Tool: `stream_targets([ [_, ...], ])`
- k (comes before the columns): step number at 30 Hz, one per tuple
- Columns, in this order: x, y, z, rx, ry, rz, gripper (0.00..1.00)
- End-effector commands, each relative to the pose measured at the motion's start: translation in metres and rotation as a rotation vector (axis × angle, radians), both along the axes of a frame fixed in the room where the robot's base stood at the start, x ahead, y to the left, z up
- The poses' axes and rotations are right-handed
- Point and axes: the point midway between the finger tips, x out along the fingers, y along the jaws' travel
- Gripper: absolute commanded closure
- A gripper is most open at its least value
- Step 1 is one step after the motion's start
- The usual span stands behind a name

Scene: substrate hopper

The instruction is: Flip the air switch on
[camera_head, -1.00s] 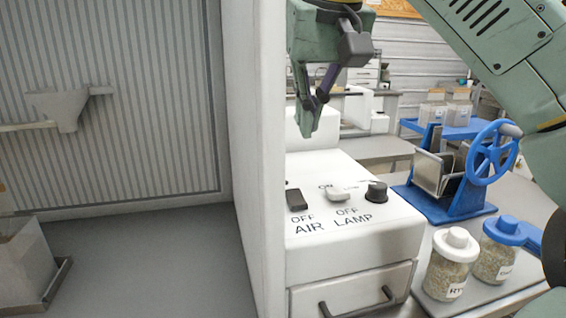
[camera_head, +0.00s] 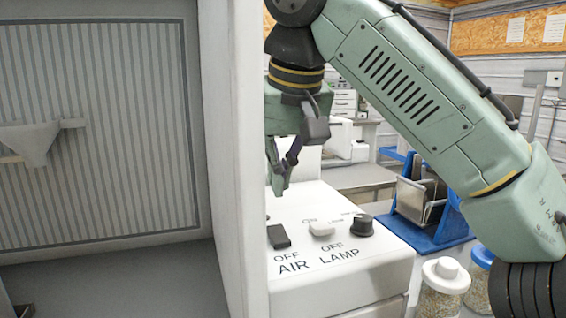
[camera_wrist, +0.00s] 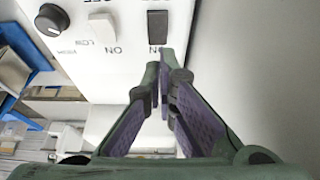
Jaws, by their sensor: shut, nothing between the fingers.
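The air switch (camera_head: 279,237) is a dark rocker on the white control panel (camera_head: 300,270), above the words OFF and AIR. It also shows in the wrist view (camera_wrist: 158,27), with its ON label at the end nearer my fingers. My gripper (camera_head: 279,188) is shut and empty, pointing down above the panel at the ON side of the switch. In the wrist view the fingertips (camera_wrist: 168,62) are close to that end of the switch. I cannot tell whether they touch the panel.
A white lamp switch (camera_head: 321,229) and a black knob (camera_head: 363,226) sit right of the air switch. A tall white wall (camera_head: 225,150) rises close on the left. A blue-framed device (camera_head: 430,205) and lidded jars (camera_head: 443,280) stand to the right.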

Motion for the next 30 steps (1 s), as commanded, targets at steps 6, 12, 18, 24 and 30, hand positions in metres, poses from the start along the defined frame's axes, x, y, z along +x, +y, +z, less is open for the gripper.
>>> stream_targets([
  [6,0.016,0.006,-0.044,0.002,0.003,0.004,1.00],
  [12,0.026,0.009,-0.068,0.001,0.000,0.001,1.00],
  [18,0.030,0.010,-0.078,0.000,0.000,0.000,1.00],
  [24,0.030,0.010,-0.079,0.000,0.000,0.000,1.00],
  [30,0.026,0.010,-0.080,0.000,-0.001,0.001,1.00],
])
